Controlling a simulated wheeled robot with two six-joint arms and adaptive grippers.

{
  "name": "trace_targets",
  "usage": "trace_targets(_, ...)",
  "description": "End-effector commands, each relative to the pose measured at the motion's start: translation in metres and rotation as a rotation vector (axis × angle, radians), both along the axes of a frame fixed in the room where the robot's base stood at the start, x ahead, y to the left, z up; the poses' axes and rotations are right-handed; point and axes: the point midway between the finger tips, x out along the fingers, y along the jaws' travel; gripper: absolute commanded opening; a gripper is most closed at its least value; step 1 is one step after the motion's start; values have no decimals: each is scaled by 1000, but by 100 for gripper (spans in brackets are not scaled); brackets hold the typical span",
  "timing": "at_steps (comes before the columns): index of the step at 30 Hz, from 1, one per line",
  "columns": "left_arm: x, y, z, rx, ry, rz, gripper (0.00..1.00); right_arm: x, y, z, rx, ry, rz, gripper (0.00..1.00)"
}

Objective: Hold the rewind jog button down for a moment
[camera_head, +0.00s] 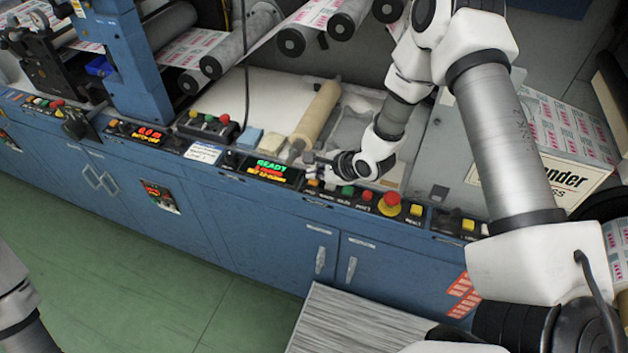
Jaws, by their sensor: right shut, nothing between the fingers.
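A row of push buttons runs along the front ledge of the blue machine, right of the display reading READY (270,170). An amber button (313,182) sits at the row's left end, then a green button (348,190) and a red button (366,196). The labels are too small to read, so I cannot tell which is the rewind jog button. My right gripper (312,168) is shut and empty, with its fingertips right by the amber button. I cannot tell whether they touch it. My left gripper is out of view; only part of my left arm shows at lower left.
A red mushroom stop button (390,203) and a yellow button (416,210) stand farther right on the ledge. A cardboard-coloured core (318,118) lies behind the display. A pendant box with buttons (208,126) sits to the left.

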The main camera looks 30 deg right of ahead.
Motion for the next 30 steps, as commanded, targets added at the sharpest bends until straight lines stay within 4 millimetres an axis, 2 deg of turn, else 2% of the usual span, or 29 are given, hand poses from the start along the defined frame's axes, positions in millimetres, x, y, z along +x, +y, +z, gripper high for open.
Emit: trace_targets(30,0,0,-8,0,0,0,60,0,0,-9,0,0,0,0)
